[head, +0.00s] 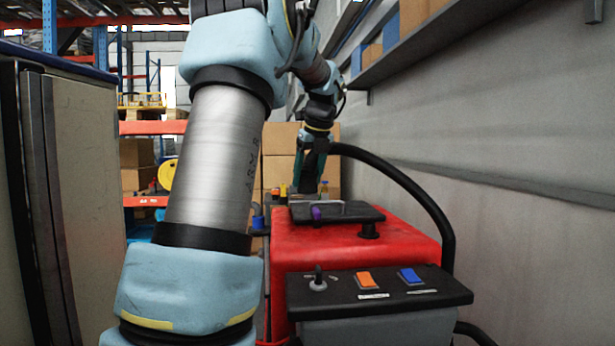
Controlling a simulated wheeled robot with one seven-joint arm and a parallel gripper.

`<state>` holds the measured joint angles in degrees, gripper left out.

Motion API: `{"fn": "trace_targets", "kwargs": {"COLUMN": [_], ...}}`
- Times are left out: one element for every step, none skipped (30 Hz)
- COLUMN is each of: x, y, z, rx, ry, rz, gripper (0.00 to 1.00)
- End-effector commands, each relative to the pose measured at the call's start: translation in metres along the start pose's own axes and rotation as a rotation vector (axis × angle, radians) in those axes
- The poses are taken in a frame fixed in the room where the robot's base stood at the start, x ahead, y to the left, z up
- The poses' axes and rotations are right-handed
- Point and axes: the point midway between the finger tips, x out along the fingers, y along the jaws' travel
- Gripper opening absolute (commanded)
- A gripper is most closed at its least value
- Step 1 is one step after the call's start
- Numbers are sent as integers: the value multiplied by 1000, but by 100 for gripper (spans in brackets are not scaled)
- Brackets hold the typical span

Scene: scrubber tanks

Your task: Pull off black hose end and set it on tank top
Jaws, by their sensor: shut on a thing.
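A red scrubber tank (400,240) stands ahead, with a black lid (350,215) on its top. A thick black hose (425,197) rises along the tank's right side and arches left to my gripper (309,182). My gripper points down above the far part of the tank top and is shut on the black hose end. The hose end itself is mostly hidden by the gripper, and I cannot tell whether it touches anything below.
A control panel (380,292) with a key and orange and blue switches is at the tank's near end. A purple piece (317,213) and a black knob (369,229) stand on the tank top. A grey wall (520,150) lies right, a cabinet (90,200) left.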

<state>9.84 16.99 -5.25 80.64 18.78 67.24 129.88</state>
Motion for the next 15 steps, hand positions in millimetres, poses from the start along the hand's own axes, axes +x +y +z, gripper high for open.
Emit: {"fn": "trace_targets", "kwargs": {"x": [1,2,3,4,5,7,8,9,10,11,12,14,15,16,18], "y": [0,0,0,0,0,0,0,0,0,0,0,0,0,0,0], "z": [0,-1,-1,-2,-2,-3,-3,-4,-4,-4,-5,-6,-6,-6,-7], "rx": [0,0,0,0,0,0,0,0,0,0,0,0,0,0,0], "ry": [0,0,0,0,0,0,-1,-1,-1,-1,-1,-1,0,0,0], "rz": [0,0,0,0,0,0,-1,-1,-1,-1,-1,-1,0,0,0], "gripper": [0,0,0,0,0,0,0,0,0,0,0,0,0,0,0]}}
